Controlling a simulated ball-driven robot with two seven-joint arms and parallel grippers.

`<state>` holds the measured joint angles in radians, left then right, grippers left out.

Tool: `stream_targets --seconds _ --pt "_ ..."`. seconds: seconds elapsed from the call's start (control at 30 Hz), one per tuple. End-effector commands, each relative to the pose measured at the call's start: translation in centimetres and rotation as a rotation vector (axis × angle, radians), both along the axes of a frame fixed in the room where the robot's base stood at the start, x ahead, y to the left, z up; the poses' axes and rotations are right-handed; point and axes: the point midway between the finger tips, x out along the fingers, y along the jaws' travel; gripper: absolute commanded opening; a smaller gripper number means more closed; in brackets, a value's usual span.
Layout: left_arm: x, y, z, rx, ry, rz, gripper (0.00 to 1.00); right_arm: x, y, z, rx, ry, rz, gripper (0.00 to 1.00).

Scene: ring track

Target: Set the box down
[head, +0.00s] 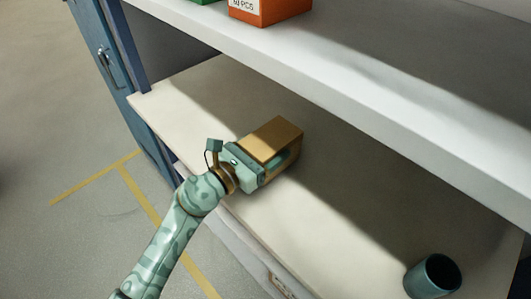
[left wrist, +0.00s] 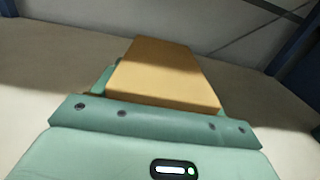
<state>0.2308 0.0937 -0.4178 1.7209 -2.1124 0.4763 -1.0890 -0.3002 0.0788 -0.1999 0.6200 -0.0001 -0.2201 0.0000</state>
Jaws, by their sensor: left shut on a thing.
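A tan-yellow box (head: 271,138) is at the lower shelf (head: 345,205), near its left part. My left gripper (head: 277,163) is shut on the box, with a finger along its near side. In the left wrist view the box (left wrist: 165,73) lies between the fingers, beyond the green gripper body (left wrist: 150,125). The underside of the box is hidden, so I cannot tell whether it touches the shelf. My right gripper is not in view.
A dark teal cup (head: 433,277) stands on the lower shelf at the right. The white upper shelf (head: 380,95) overhangs behind, with an orange box (head: 268,10) on it. A blue cabinet side (head: 105,60) bounds the left. The shelf between box and cup is clear.

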Motion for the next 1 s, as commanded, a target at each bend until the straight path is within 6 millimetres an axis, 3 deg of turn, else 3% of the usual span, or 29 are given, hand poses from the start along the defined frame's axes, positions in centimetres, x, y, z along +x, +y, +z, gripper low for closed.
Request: stream_targets --seconds 0.03,0.37,0.4,0.47,0.8,1.0 --pt "0.1 0.0 -0.7 -0.002 -0.001 0.001 0.36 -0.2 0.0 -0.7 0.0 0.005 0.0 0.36" --pt "0.0 0.0 -0.6 -0.001 -0.004 0.0 0.36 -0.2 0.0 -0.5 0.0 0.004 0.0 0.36" --pt "0.0 0.0 -0.7 0.001 -0.002 0.0 0.81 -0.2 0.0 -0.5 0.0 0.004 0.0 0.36" --pt "0.0 0.0 -0.6 0.001 -0.002 0.0 0.94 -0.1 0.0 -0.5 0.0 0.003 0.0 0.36" --pt "-0.1 0.1 -0.3 0.0 -0.001 0.0 0.94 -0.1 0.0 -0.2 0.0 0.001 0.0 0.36" --pt "-2.7 2.7 -0.4 0.004 -0.001 0.0 0.94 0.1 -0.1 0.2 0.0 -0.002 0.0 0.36"
